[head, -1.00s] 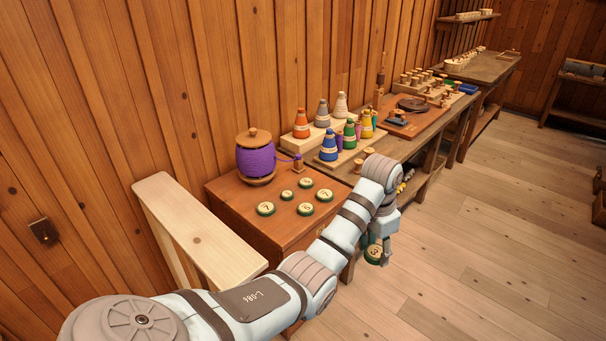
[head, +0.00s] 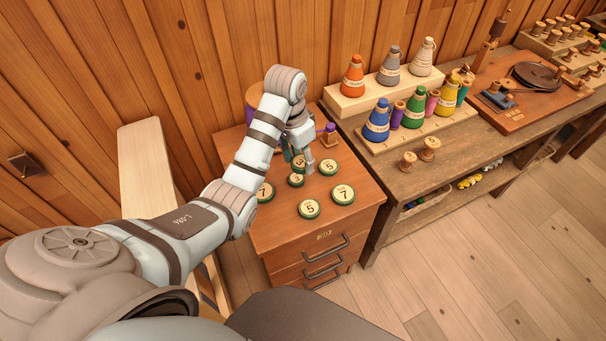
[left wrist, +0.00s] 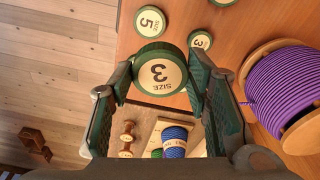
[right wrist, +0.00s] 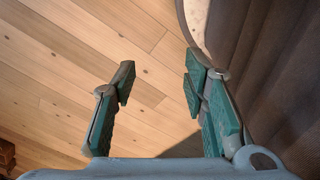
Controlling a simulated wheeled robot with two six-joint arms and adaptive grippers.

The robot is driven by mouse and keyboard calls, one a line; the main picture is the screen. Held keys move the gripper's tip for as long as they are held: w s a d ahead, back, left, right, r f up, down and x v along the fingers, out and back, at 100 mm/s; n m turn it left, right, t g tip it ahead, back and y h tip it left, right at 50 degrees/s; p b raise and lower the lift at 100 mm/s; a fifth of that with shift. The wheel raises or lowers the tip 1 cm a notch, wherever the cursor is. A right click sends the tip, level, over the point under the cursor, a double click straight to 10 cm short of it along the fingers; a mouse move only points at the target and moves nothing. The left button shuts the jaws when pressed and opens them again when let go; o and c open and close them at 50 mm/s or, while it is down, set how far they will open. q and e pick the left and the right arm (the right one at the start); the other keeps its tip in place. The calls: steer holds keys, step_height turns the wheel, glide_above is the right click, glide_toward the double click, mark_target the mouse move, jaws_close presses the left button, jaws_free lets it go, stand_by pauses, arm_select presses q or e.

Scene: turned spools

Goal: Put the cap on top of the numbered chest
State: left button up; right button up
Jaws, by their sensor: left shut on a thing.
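My left gripper (head: 300,160) is shut on a round green cap (head: 299,161) with a cream face. In the left wrist view the cap (left wrist: 159,72) reads "SIZE 3" and sits between both fingertips. In the head view the held cap appears over the back part of the wooden chest's top (head: 281,228); its exact height above it is hard to tell. The chest has drawers with dark handles and a small label, too small to read surely. My right gripper (right wrist: 160,82) is open and empty above the floor, seen only in the right wrist view.
Several caps lie on the chest, among them a 7 (head: 342,193), a 5 (head: 310,209) and a small 3 (head: 296,180). A purple spool (left wrist: 285,95) stands at the back, partly hidden by my arm in the head view. A bench with coloured cones (head: 377,122) stands at right.

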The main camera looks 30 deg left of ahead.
arm_select(q)
steer(key=s+a+r+p, duration=0.1)
steer(key=s+a+p, duration=0.2)
steer(key=s, duration=0.3)
arm_select(e)
steer(key=s+r, duration=0.3)
steer(key=r, duration=0.1)
arm_select(q)
steer(key=b, duration=0.3)
glide_above(274, 226)
steer(key=shift+m, duration=0.4)
steer(key=f, duration=1.7)
steer(key=shift+w+f, duration=0.2)
steer(key=shift+w, duration=0.1)
steer(key=f, duration=0.1)
steer(key=s+f+b, duration=0.1)
steer(key=shift+s+a+f, duration=0.1)
steer(key=shift+a+f, duration=0.05)
steer(key=shift+f, duration=0.2)
steer(key=shift+w+f, duration=0.15)
steer(key=shift+w, duration=0.05)
steer(key=o, duration=0.8)
steer(key=shift+o, duration=0.2)
arm_select(e)
steer(key=f, duration=0.2)
steer(key=w+f, duration=0.1)
steer(key=f, duration=0.1)
steer(key=shift+d+f, duration=0.1)
steer(key=shift+d, duration=0.1)
